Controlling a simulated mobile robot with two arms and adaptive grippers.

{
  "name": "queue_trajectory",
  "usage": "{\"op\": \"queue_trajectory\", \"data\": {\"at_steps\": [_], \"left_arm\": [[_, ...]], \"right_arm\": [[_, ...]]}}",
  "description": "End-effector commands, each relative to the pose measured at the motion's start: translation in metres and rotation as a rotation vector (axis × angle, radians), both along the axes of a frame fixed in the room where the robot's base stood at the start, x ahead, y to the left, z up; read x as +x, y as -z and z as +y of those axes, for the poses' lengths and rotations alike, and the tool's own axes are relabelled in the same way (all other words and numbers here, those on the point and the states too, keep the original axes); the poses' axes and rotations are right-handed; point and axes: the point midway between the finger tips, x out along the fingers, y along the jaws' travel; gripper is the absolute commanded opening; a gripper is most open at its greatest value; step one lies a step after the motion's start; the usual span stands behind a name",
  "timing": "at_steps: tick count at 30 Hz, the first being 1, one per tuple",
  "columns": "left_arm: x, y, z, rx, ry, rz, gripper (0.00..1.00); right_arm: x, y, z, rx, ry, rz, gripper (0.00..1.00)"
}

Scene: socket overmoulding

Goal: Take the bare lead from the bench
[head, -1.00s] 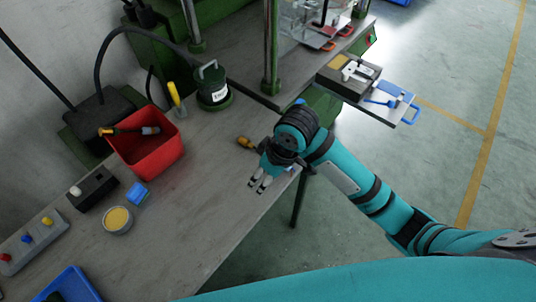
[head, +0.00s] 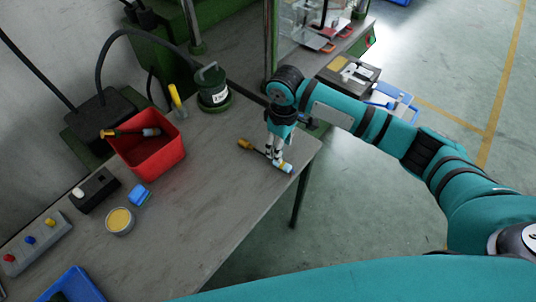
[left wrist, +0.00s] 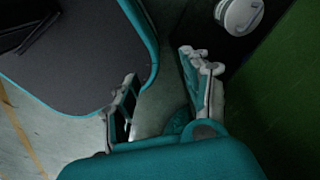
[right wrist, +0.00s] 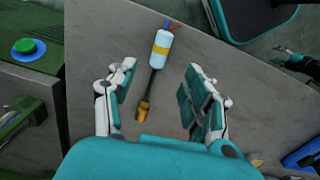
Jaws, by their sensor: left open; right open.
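The bare lead lies on the bench (head: 215,215), with a brass-coloured end (head: 245,144), a thin dark cable and a pale blue-white end with a yellow band. In the right wrist view the lead (right wrist: 151,82) lies between the spread fingers, its pale end (right wrist: 161,42) pointing away and its brass end nearer me. My right gripper (head: 275,156) is open, pointing down over the lead and partly hiding it in the head view. Any contact cannot be told. My left gripper (left wrist: 160,85) is open and empty in the left wrist view, away from the lead.
A red bin (head: 158,160) holding another dark, orange-ended piece stands left on the bench. Near it are a dark green pot (head: 211,88), a yellow-handled tool (head: 176,98), a blue block (head: 139,195) and a round tin (head: 119,221).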

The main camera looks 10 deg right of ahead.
Motion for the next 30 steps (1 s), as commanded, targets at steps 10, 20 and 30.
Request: {"op": "queue_trajectory", "data": {"at_steps": [10, 20, 30], "left_arm": [[0.000, -0.007, -0.001, -0.001, 0.001, 0.000, 0.48], [0.000, -0.017, -0.001, -0.001, 0.001, 0.000, 0.48], [0.000, -0.017, 0.000, -0.001, 0.000, 0.000, 0.48]], "right_arm": [[0.000, 0.032, 0.000, 0.000, 0.000, 0.000, 0.51], [-0.001, 0.076, -0.002, 0.000, 0.000, 0.000, 0.51], [-0.001, 0.080, -0.002, 0.001, -0.001, -0.002, 0.42]]}}
